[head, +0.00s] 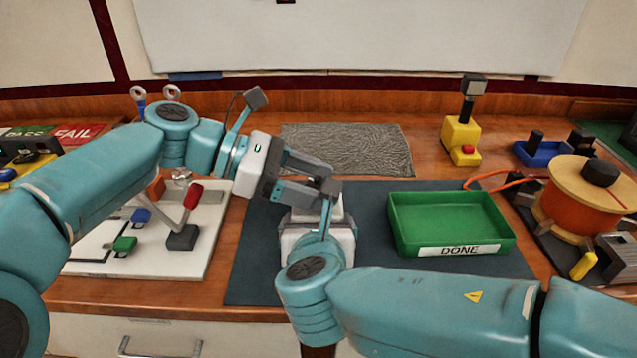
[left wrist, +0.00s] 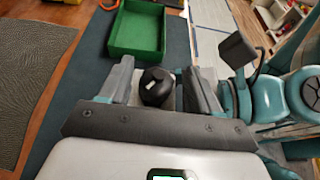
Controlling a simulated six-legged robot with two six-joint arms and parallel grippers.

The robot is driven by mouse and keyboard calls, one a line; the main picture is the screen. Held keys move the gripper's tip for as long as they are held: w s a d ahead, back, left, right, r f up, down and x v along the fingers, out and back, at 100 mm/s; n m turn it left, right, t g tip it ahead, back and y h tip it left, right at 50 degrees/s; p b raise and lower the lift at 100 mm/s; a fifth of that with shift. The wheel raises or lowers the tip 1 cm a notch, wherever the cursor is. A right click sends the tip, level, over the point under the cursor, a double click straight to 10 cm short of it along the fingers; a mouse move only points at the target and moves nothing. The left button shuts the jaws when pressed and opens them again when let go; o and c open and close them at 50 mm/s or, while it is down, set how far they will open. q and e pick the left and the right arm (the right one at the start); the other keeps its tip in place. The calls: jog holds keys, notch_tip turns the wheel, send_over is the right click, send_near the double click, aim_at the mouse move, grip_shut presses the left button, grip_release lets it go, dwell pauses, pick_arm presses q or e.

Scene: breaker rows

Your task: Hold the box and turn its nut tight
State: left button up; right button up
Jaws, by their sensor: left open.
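The nut is a dark round knob (left wrist: 156,86) in the left wrist view. It sits between the spread fingers of my left gripper (left wrist: 158,68), with a gap visible beside it. In the head view my left gripper (head: 325,184) is open above the middle of the dark mat, and the nut is hidden there. The box under the nut is mostly hidden by the grippers. My right gripper's pale hand (head: 318,240) is low over the mat, just below my left gripper in the head view. Its fingertips are hidden, so its hold on the box cannot be seen.
A green tray (head: 450,250) marked DONE stands right of the grippers on the dark mat (head: 262,265). A white board (head: 90,268) with a red-tipped lever (head: 193,195) is left. A grey textured mat (head: 345,146) lies behind. A yellow tool (head: 461,140) and orange spool (head: 585,200) stand right.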

jog(key=shift+f, duration=0.25)
pick_arm(q)
jog(key=v, duration=1.1)
jog(key=shift+a, duration=0.15)
pick_arm(e)
jog(key=o, duration=1.1)
pick_arm(q)
jog(key=shift+w, duration=0.1)
pick_arm(e)
jog(key=shift+o, duration=0.3)
jog(key=shift+w, duration=0.1)
